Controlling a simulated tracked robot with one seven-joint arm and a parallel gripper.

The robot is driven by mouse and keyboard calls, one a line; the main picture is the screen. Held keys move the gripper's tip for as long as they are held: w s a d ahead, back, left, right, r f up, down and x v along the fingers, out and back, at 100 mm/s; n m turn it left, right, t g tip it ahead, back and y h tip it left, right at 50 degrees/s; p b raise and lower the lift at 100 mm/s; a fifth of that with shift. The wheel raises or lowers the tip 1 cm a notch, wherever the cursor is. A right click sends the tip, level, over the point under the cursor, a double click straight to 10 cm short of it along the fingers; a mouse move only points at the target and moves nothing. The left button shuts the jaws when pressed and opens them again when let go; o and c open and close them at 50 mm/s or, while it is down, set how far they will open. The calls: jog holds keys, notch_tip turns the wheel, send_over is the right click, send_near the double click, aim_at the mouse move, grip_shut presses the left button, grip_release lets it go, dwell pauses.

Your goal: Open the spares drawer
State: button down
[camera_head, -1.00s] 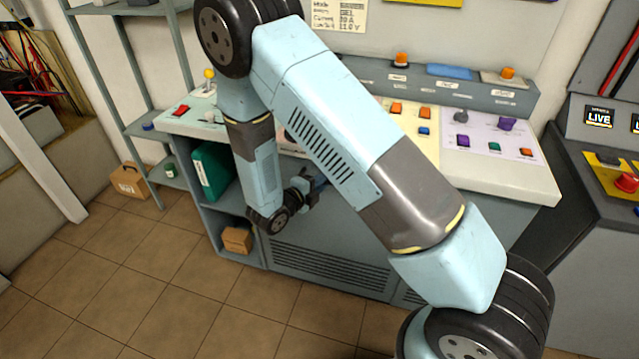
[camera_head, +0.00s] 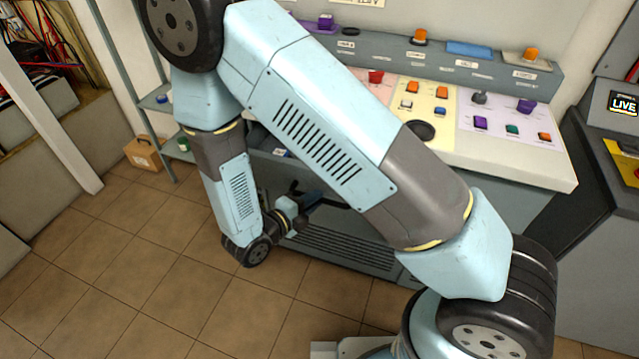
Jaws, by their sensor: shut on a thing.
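The spares drawer (camera_head: 275,172) is in the front of the grey control console, mostly hidden behind my arm. It appears drawn out, with a dark inside and a small blue and white item (camera_head: 283,153) showing in the gap beside my forearm. My gripper (camera_head: 312,198) is low in front of the console, to the right of my wrist. It is shut on what appears to be the drawer handle. The fingertips and the handle are small and dark, so the exact hold is hard to see.
The console top (camera_head: 500,150) carries several coloured buttons and switches. A dark cabinet (camera_head: 610,190) stands at the right. A shelf rack (camera_head: 125,75) and a cardboard box (camera_head: 143,153) are at the left. The tiled floor (camera_head: 130,270) at the front left is clear.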

jog(key=shift+s+a+f, duration=0.1)
jog(key=shift+s+a, duration=0.15)
jog(key=shift+s, duration=0.45)
jog(key=shift+s+a, duration=0.2)
jog(key=shift+s, duration=0.5)
jog(key=shift+s+a+f, duration=0.1)
jog(key=shift+s+a, duration=0.15)
jog(key=shift+s, duration=0.45)
jog(key=c, duration=1.1)
grip_release()
jog(key=shift+w+r, duration=0.1)
jog(key=v, duration=1.3)
jog(key=shift+s+a, duration=0.3)
jog(key=shift+r, duration=0.1)
